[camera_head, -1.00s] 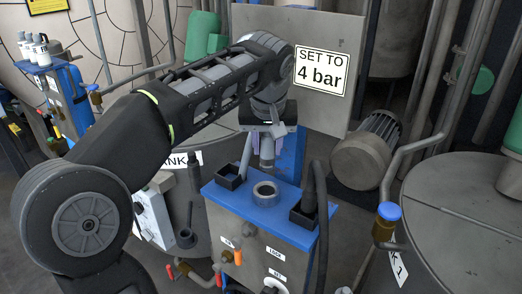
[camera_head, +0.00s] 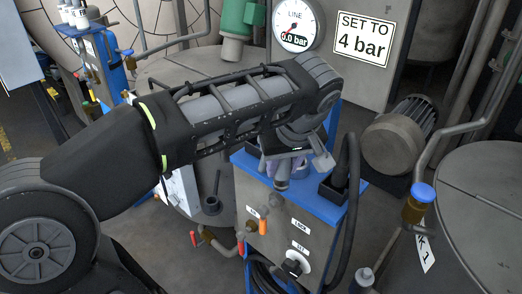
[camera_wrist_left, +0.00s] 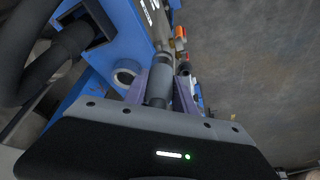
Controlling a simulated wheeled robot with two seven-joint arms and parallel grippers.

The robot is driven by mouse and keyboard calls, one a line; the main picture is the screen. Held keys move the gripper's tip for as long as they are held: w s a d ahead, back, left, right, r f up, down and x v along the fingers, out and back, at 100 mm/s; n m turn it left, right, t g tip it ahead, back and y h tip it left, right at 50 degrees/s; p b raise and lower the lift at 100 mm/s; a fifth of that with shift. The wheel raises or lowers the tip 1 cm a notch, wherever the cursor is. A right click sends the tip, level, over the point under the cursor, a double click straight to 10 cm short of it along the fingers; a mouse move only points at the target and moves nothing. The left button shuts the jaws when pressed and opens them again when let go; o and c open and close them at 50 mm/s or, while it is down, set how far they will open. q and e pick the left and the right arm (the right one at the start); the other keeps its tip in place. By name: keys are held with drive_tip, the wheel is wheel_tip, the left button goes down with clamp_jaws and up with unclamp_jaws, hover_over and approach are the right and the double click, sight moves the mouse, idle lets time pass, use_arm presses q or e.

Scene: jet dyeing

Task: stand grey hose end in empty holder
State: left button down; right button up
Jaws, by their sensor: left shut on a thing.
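My left gripper (camera_head: 284,168) is shut on a grey cylindrical piece (camera_head: 282,184), which looks like the grey hose end. It points downward at the front edge of the blue-topped stand (camera_head: 245,159). The wrist view shows the grey piece (camera_wrist_left: 160,85) between two purplish fingers, beside a pale ring (camera_wrist_left: 125,77) on the blue top. A black square holder (camera_head: 252,149) at the stand's left is mostly hidden by my arm, so its inside does not show. The right black holder (camera_head: 333,190) has a black hose (camera_head: 347,160) standing in it. My right gripper is not in view.
The stand's front has an orange lever (camera_head: 263,226) and a knob (camera_head: 295,264). A pressure gauge (camera_head: 297,25) and a "SET TO 4 bar" sign (camera_head: 363,38) are behind. A motor (camera_head: 398,138) and a blue-capped pipe (camera_head: 421,193) stand to the right.

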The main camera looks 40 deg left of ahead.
use_arm(q)
drive_tip(key=shift+a, duration=0.1)
drive_tip(key=w+a+p, duration=0.4)
drive_tip(key=w+a, duration=0.5)
drive_tip(key=a, duration=0.5)
drive_tip(key=shift+w+p, duration=0.15)
drive_tip(key=shift+p, duration=0.2)
drive_tip(key=shift+a, duration=0.15)
drive_tip(key=p+x, duration=0.1)
drive_tip(key=x, duration=0.2)
drive_tip(key=shift+f, duration=0.35)
